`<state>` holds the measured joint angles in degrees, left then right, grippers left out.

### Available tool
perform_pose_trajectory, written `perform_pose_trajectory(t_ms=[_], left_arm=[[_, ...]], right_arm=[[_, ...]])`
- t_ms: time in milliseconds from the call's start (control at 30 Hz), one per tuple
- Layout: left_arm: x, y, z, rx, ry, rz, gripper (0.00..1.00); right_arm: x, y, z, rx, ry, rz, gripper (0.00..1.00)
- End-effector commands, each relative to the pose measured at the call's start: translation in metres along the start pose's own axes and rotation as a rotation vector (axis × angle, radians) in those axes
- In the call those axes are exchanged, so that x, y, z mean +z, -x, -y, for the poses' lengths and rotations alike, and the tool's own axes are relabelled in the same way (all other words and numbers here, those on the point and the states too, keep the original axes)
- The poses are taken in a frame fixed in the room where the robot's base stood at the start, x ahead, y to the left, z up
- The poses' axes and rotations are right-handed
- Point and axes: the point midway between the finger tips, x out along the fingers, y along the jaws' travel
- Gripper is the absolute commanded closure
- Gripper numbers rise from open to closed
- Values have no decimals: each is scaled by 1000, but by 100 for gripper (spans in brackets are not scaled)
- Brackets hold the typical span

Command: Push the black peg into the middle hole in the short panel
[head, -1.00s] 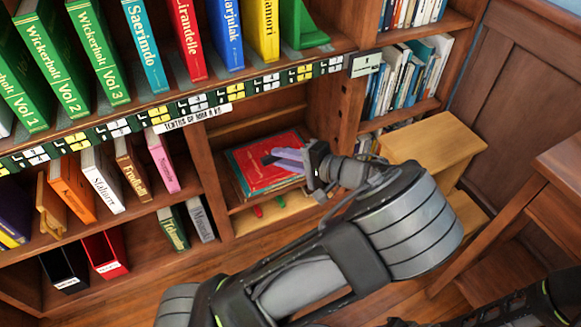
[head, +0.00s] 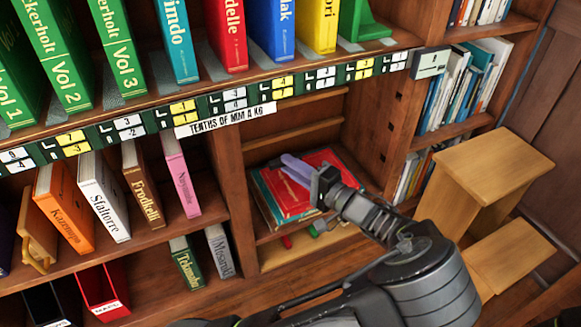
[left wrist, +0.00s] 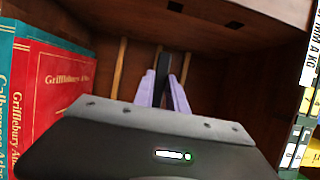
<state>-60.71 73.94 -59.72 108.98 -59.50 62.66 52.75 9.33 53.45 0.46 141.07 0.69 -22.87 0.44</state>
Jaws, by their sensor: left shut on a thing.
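The short panel (head: 378,130) is the upright wooden board at the right of the open compartment, with a column of dark square holes in it. The middle hole (head: 391,127) looks dark and empty. My left gripper (head: 290,163), with purple fingers, is inside the compartment in front of the red book, left of the panel. In the left wrist view the fingers are shut on the black peg (left wrist: 165,76), whose dark end shows between them. The peg cannot be made out in the head view. My right gripper is not in view.
Green volumes and coloured books fill the shelf above. A wooden step stool (head: 490,165) stands at the right. Open space lies between the gripper and the panel.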

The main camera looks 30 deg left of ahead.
Motion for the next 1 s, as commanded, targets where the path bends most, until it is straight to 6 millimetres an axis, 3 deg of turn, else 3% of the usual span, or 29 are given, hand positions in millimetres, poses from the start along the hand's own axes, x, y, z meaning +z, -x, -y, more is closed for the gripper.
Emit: perform_pose_trajectory(t_ms=[267, 1000], left_arm=[[1, 0, 2, 0, -2, -3, 100], [52, -22, 0, -1, -2, -2, 100]], right_arm=[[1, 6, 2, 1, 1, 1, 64], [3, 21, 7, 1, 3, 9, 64]])
